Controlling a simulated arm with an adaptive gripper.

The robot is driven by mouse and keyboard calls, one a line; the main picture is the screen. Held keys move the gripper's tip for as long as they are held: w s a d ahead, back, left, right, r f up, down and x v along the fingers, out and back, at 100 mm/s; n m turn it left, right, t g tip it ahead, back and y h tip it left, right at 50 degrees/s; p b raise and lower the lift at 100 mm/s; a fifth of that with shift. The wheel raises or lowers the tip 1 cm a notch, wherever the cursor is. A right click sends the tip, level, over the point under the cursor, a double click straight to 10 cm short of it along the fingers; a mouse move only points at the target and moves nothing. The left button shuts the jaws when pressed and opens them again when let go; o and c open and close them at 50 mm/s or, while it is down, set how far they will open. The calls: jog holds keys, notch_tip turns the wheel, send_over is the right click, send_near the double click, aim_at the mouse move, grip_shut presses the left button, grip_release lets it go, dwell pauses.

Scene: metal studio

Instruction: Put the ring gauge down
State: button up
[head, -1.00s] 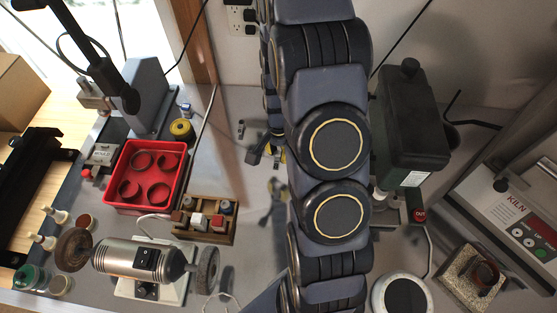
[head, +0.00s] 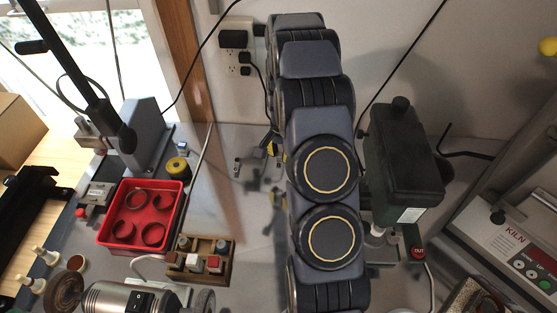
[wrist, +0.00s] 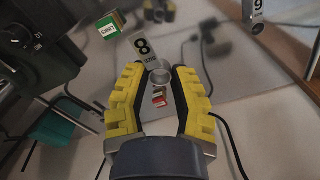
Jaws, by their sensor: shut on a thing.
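The ring gauge (wrist: 161,76) is a small grey metal ring between my fingertips in the wrist view. A metal tag (wrist: 146,48) reading "8 SIZE" stands against its far side and looks to be part of it. My gripper (wrist: 158,82) has yellow-padded fingers, shut on the ring from both sides. What is under the ring is hard to judge; small red and white blocks show just below it in the picture. In the head view my arm covers most of the gripper, and I cannot make out the ring there.
A second metal tag (wrist: 256,14) reads "9". In the head view, a red tray (head: 172,226) with several dark rings and a wooden block holder (head: 217,268) stand left of my arm. A dark green machine (head: 402,160) and a kiln (head: 508,240) stand to the right.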

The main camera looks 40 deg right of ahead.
jog(key=w+f, duration=0.1)
jog(key=w+d+f, duration=0.1)
jog(key=f, duration=0.1)
jog(key=w+d+f, duration=0.1)
jog(key=f, duration=0.1)
jog(key=shift+d, duration=0.1)
jog(key=shift+w+f, duration=0.15)
jog(key=shift+f, duration=1.35)
jog(key=shift+f, duration=0.1)
jog(key=o, duration=0.8)
